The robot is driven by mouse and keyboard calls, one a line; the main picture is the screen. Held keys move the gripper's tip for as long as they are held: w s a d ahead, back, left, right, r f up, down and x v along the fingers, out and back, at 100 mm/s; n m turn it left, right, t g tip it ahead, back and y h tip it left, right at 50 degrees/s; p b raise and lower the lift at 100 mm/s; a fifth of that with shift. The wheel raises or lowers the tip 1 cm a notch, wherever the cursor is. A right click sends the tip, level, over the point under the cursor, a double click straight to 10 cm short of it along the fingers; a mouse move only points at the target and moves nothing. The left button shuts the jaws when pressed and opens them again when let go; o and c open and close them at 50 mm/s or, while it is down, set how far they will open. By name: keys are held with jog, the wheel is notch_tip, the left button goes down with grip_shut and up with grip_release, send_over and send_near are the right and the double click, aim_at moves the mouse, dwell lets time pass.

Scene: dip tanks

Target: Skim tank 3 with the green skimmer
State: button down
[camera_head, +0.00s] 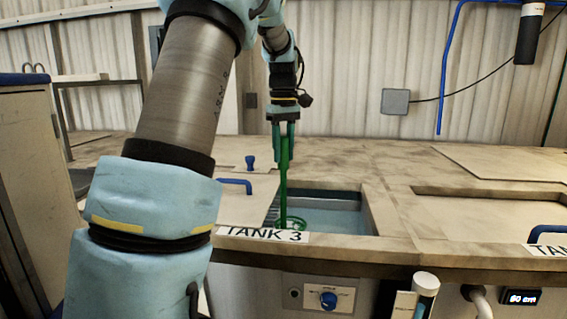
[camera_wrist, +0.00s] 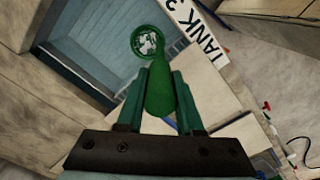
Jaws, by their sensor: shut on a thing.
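My gripper (camera_head: 284,125) is shut on the handle of the green skimmer (camera_head: 283,180) above tank 3 (camera_head: 345,193). The skimmer hangs upright, its round head down at the tank's front left, just behind the "TANK 3" label (camera_head: 262,235). In the wrist view my gripper (camera_wrist: 160,85) holds the skimmer's green handle (camera_wrist: 160,92), and its mesh head (camera_wrist: 147,42) shows beyond, over the tank opening near the label. I cannot tell whether the head touches the liquid. The tank holds pale blue liquid (camera_head: 335,221).
A lid with a blue handle (camera_head: 236,183) lies left of the opening. Another covered tank (camera_head: 490,207) is at the right. A knob panel (camera_head: 328,299) and a capped tube (camera_head: 425,285) are on the front. A blue pipe (camera_head: 446,60) hangs at the back right.

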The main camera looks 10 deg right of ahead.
aim_at(284, 137)
notch_tip(284, 137, up, 7)
jog(key=shift+f, duration=0.1)
dwell(1.2)
